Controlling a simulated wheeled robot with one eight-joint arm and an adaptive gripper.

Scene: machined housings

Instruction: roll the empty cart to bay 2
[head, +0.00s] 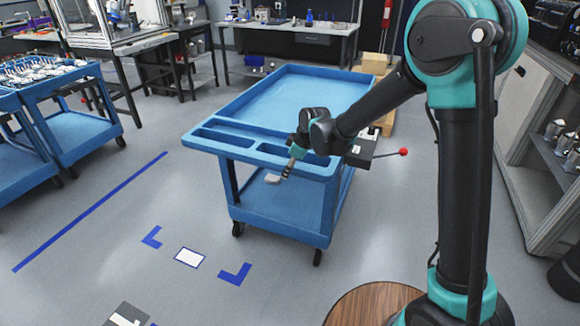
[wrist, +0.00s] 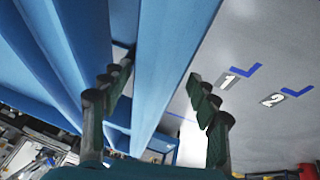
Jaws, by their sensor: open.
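The empty blue cart (head: 300,100) stands in the middle of the head view, with a bare top tray and a lower shelf (head: 280,215). My gripper (head: 278,174) is at the cart's near end, by its rim. In the wrist view the open fingers (wrist: 162,78) have a blue part of the cart (wrist: 160,65) showing between them; I cannot tell whether they touch it. Floor labels 1 (wrist: 227,80) and 2 (wrist: 272,100) show at the right of the wrist view, each beside a blue corner mark. In the head view a white floor label (head: 189,257) lies between blue corner marks; its number is unreadable.
Blue carts loaded with metal parts (head: 45,72) stand at the left, beyond a blue floor line (head: 90,212). A workbench (head: 290,30) is behind the cart. Cardboard boxes (head: 374,62) stand close behind its right side. Open floor lies left and in front of the cart.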

